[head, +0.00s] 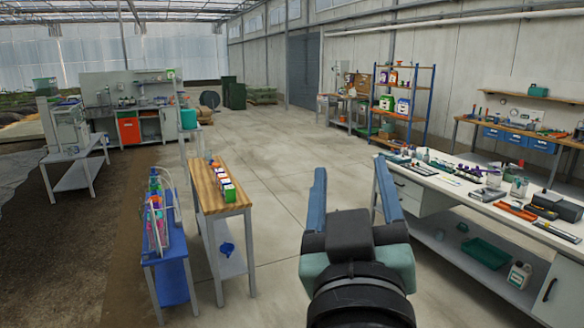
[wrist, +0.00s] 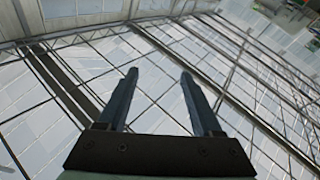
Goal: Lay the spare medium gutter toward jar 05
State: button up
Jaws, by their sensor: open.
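My gripper (head: 351,168) is raised in front of the head camera, open and empty, with its two blue fingers apart. I cannot pick out the spare medium gutter in either view.
A blue bench (head: 172,282) with colourful items stands left of the wooden bench. A long white counter (head: 460,200) with many small tools stands at right. A blue-and-orange shelf rack (head: 405,100) is behind. The concrete floor (head: 270,150) between the benches is clear.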

jog(key=s+a+r+t+y, duration=0.1)
jog(key=s+a+r+t, duration=0.1)
jog(key=r, duration=0.3)
jog(key=s+a+r+m+t+y, duration=0.1)
jog(key=s+a+r+t, duration=0.1)
jog(key=s+a+r, duration=0.1)
jog(key=s+a+r+t+y, duration=0.1)
jog(key=s+a+r+t, duration=0.1)
jog(key=s+r, duration=0.2)
notch_tip(320, 180, up, 3)
jog(key=shift+s+a+f+t, duration=0.15)
jog(key=shift+s+t, duration=0.1)
jog(key=shift+t, duration=0.05)
